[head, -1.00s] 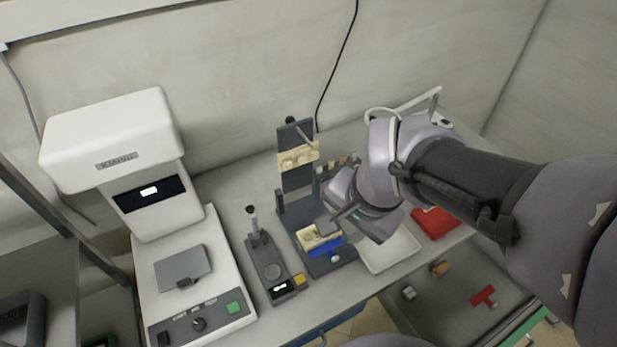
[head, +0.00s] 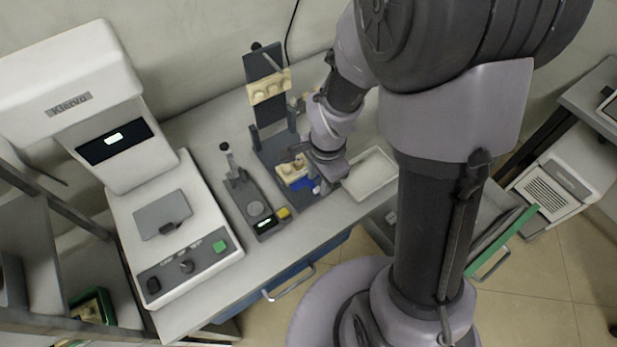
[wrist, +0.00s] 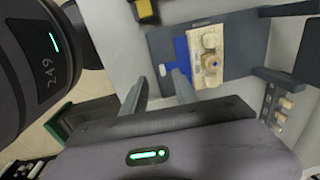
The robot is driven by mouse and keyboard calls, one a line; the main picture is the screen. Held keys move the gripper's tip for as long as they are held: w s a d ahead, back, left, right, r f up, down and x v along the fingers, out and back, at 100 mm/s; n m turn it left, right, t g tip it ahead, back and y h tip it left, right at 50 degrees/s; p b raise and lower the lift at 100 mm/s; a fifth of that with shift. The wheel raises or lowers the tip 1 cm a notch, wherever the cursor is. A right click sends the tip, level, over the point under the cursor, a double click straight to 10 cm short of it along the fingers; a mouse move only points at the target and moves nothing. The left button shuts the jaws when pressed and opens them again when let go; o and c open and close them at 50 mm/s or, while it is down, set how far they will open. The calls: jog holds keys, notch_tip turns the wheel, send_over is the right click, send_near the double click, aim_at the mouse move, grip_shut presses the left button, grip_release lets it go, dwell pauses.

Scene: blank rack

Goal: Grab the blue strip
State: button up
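The blue strip (head: 304,185) lies at the front of a dark grey fixture, along the edge of a cream moulded block (head: 291,171). In the wrist view the blue strip (wrist: 181,52) is partly hidden behind a fingertip, and the cream block (wrist: 206,60) stands right beside it. In the head view my gripper hangs just right of the strip.
The dark fixture has an upright post (head: 266,90) holding another cream block (head: 269,87). A small gauge stand (head: 255,208) is left of it, and a large white Kiervo machine (head: 85,95) further left. A white tray (head: 370,172) lies to the right.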

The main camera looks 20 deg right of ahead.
aim_at(319, 188)
jog(key=f+b, duration=0.1)
jog(key=f, duration=0.1)
jog(key=w+f+b, duration=0.1)
jog(key=f, duration=0.2)
jog(key=shift+d+b, duration=0.2)
jog(key=shift+b, duration=0.15)
jog(key=shift+r, duration=0.1)
jog(key=shift+c, duration=0.8)
grip_shut()
